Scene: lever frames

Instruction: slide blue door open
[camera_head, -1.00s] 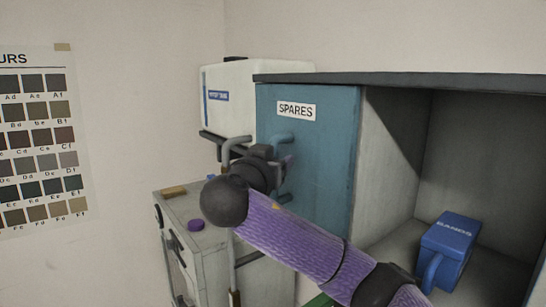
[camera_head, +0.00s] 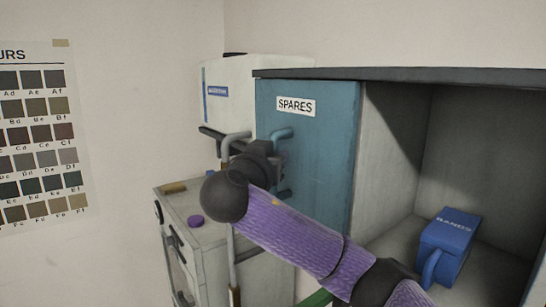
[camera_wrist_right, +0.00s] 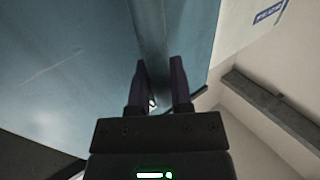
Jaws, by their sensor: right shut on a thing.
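The blue door (camera_head: 325,165) with a "SPARES" label (camera_head: 296,106) covers the left part of the cabinet, and the right part is open. Its blue bar handle (camera_head: 282,133) stands upright near the door's left edge. My right gripper (camera_head: 277,163) is at the handle's middle, which the gripper partly hides. In the right wrist view, the handle (camera_wrist_right: 150,30) runs between the two dark fingers of my right gripper (camera_wrist_right: 158,78), with the blue door (camera_wrist_right: 60,70) behind it. The gripper is shut on the handle. My left gripper is out of view.
A blue "BANDS" box (camera_head: 449,242) sits in the open right compartment. A white box (camera_head: 230,88) stands left of the cabinet, above a grey unit (camera_head: 205,238) with a purple knob (camera_head: 195,221). A colour chart (camera_head: 40,140) hangs on the left wall.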

